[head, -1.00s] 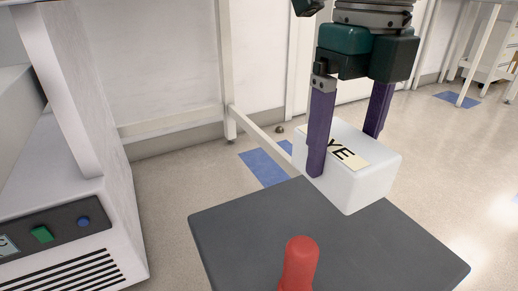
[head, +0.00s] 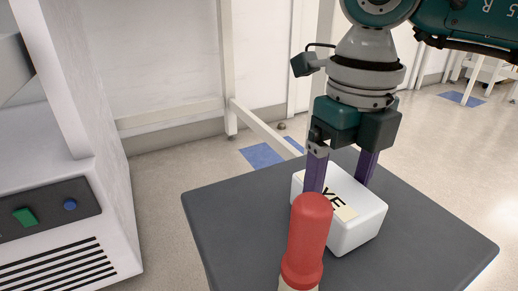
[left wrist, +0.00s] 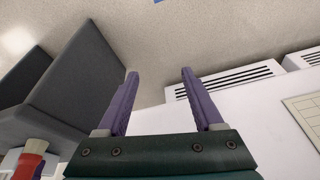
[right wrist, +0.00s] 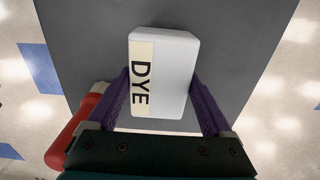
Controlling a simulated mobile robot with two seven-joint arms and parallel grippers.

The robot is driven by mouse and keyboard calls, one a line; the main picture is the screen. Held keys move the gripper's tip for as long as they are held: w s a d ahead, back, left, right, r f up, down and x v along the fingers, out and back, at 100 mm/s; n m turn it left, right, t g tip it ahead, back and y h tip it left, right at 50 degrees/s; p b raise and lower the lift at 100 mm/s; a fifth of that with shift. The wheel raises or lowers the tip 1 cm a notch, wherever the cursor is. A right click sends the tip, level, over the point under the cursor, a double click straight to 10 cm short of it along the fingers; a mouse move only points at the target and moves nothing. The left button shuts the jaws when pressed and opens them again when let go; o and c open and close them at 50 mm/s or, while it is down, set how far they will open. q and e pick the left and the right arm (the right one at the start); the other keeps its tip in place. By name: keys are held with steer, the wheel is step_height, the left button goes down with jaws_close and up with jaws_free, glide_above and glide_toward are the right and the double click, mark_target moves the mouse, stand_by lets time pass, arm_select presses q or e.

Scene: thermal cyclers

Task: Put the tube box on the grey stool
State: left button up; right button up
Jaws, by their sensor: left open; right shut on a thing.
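The tube box is a white box (head: 357,228) with a pale label reading DYE; it also shows in the right wrist view (right wrist: 176,60). My right gripper (head: 339,185) is shut on the box, one purple finger on each side. The box is level and over the dark top of the grey stool (head: 235,225), inside its edges. I cannot tell whether its underside touches the top. The stool top also fills the middle of the right wrist view (right wrist: 85,35). My left gripper (left wrist: 160,75) is open and empty, seen only in the left wrist view.
A red-topped object (head: 308,238) stands close in front of the box in the head view, near my right gripper's finger. A white machine (head: 60,215) with green and blue buttons is at the left. A white table frame (head: 228,70) stands behind the stool.

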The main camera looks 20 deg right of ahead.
mark_target(339, 188)
steer(key=shift+f, duration=0.15)
steer(key=o, duration=1.5)
steer(key=shift+c, duration=0.2)
step_height(339, 188, up, 12)
steer(key=p, duration=0.7)
steer(key=shift+r, duration=0.2)
